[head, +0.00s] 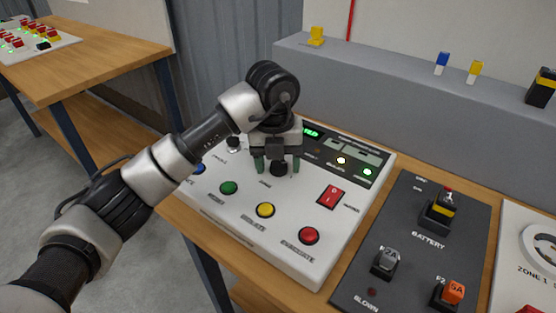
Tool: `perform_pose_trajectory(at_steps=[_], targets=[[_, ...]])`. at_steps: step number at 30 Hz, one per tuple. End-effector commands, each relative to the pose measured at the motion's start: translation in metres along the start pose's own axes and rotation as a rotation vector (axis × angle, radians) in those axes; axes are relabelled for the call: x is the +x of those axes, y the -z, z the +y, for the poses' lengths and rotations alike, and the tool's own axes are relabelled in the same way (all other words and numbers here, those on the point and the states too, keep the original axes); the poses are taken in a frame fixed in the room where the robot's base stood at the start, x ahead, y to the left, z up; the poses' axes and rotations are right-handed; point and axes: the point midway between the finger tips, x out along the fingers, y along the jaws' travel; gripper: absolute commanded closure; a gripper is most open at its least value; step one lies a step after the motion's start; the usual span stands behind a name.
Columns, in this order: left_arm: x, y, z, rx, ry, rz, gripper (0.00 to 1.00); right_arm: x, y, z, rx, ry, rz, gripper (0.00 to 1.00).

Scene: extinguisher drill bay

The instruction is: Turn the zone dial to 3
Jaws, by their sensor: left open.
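A dark round knob (279,169), which looks like the zone dial, sits on the white control panel (240,238). Its pointer and number marks are hidden or too small to read. My left gripper (277,166) comes down over it from above. Its two green-tipped fingers are open, one on each side of the knob, with a gap showing. I cannot tell whether the fingers reach down to the panel face. My right gripper is not in view.
The panel also carries green (229,188), yellow (265,210) and red (309,236) buttons, a red rocker switch (331,196) and a lit display (312,132). A dark battery and fuse board (410,235) stands right of it. A grey ledge (400,88) runs behind.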

Motion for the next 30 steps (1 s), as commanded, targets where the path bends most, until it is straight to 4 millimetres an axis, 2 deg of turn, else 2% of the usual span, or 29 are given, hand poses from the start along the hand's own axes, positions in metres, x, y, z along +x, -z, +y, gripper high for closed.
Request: perform_pose_trajectory(at_steps=[4, 12, 14, 23, 30], targets=[[0.000, 0.000, 0.000, 0.000, 0.000, 0.000, 0.39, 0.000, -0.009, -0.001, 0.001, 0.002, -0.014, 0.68], [0.000, 0.000, 0.000, 0.000, 0.000, 0.000, 0.80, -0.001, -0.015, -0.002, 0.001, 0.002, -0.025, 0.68], [0.000, 0.000, 0.000, 0.000, 0.000, 0.000, 0.87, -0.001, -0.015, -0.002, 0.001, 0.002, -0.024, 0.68], [0.000, 0.000, 0.001, 0.044, 0.000, 0.003, 0.87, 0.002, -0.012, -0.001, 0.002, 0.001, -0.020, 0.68], [0.000, -0.001, 0.002, 0.188, -0.001, 0.011, 0.87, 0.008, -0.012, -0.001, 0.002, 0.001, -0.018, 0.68]])
